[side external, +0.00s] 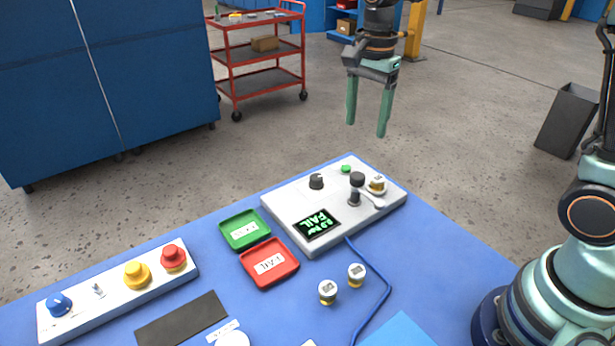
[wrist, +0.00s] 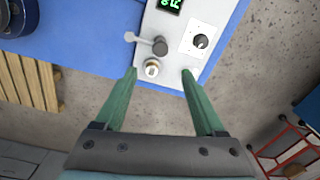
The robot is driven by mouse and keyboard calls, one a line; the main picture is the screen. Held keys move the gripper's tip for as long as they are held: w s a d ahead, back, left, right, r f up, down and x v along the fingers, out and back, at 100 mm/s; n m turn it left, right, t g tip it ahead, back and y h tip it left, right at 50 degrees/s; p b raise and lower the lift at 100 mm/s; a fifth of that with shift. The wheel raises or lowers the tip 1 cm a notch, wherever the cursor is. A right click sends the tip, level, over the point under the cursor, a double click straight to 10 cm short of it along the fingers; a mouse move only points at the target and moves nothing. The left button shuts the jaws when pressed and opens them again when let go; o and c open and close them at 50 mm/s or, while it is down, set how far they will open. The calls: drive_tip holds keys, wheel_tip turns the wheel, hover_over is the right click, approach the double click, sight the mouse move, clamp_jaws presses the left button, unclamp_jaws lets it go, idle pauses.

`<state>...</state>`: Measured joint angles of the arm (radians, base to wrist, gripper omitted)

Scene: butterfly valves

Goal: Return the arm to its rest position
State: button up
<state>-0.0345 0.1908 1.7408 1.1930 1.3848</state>
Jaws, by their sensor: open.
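My gripper (side external: 367,128) hangs in the air above and beyond the far end of the table, its two green fingers pointing down. The fingers are apart with nothing between them. In the wrist view my gripper (wrist: 160,76) is also open and empty, with the white test station beyond its tips. The test station (side external: 283,216) sits on the blue table, with a screen (side external: 317,223) reading FAIL. A small valve (side external: 377,183) sits on the station near its lever (side external: 369,198); this valve (wrist: 152,68) also shows in the wrist view. The gripper touches nothing.
A green tray (side external: 223,234) and a red tray (side external: 249,272) lie left of the station. Two more valves (side external: 328,291) (side external: 356,274) stand on the table by a blue cable (side external: 381,301). A button panel (side external: 116,288) is at left. Open floor surrounds the gripper.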

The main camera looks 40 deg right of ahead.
drive_tip(key=s+r+n+t, duration=0.1)
drive_tip(key=s+n+t, duration=0.1)
drive_tip(key=s+n, duration=0.4)
drive_tip(key=s+d+r+n+t, duration=0.1)
drive_tip(key=s+r+n+t, duration=0.1)
drive_tip(key=s+n, duration=0.4)
drive_tip(key=n+t, duration=0.1)
drive_tip(key=n, duration=0.2)
drive_tip(key=shift+d+r, duration=0.2)
drive_tip(key=shift+r, duration=0.05)
